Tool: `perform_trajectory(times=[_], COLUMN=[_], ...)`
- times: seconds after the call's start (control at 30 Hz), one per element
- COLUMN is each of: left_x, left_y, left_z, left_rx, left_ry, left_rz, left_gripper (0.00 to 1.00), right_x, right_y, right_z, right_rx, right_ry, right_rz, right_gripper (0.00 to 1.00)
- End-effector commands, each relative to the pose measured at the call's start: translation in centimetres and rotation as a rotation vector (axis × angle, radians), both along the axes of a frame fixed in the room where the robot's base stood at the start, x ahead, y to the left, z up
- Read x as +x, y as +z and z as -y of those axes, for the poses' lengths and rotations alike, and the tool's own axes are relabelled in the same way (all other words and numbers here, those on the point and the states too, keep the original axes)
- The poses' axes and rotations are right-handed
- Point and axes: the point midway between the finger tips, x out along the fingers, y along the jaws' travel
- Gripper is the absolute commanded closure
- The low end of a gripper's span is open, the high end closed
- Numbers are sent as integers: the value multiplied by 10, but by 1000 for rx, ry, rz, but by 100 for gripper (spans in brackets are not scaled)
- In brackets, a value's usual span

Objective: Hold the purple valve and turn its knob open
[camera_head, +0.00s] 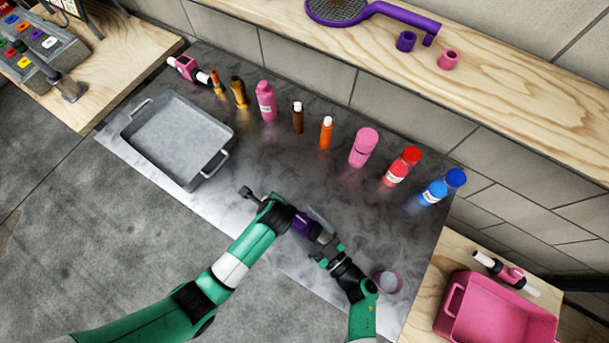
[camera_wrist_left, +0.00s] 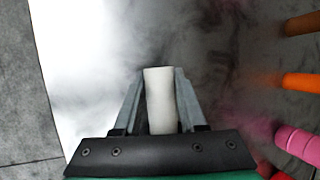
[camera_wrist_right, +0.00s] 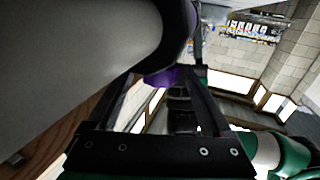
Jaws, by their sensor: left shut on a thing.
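The purple valve (camera_head: 303,225) is held above the front of the grey table, between my two grippers in the head view. My left gripper (camera_wrist_left: 162,82) is shut on the valve's white pipe end (camera_wrist_left: 160,104). My right gripper (camera_head: 323,248) is close by on the valve's right side. In the right wrist view, its fingers are spread apart, with a purple part of the valve (camera_wrist_right: 162,76) near their tips. A large pale cylinder fills the upper left of that view. I cannot tell whether the right fingers touch the valve. The knob is mostly hidden.
A grey metal tray (camera_head: 178,137) stands at the table's left. Several bottles line the back, including a blue-capped one (camera_head: 442,187). A pink cup (camera_head: 389,281) stands near my right arm. A pink bin (camera_head: 497,310) and another pink valve (camera_head: 506,272) are at right.

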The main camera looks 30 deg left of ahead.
Motion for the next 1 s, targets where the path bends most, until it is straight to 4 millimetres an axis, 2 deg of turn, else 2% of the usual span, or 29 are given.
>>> perform_trajectory(times=[0.43,0.57,0.67,0.9,1.0], left_x=[0,0,0,0,0], left_y=[0,0,0,0,0], left_z=[0,0,0,0,0], left_rx=[0,0,0,0,0], left_ry=[1,1,1,1,1], left_rz=[1,1,1,1,1], left_gripper=[100,100,100,100,100], right_x=[0,-2,-9,-28,-36], right_y=[0,0,0,0,0], right_z=[1,9,25,81,98], right_rx=[0,1,0,0,0], right_ry=[-2,-4,-7,-9,-7], right_rz=[0,1,1,0,0], right_gripper=[16,16,16,16,16])
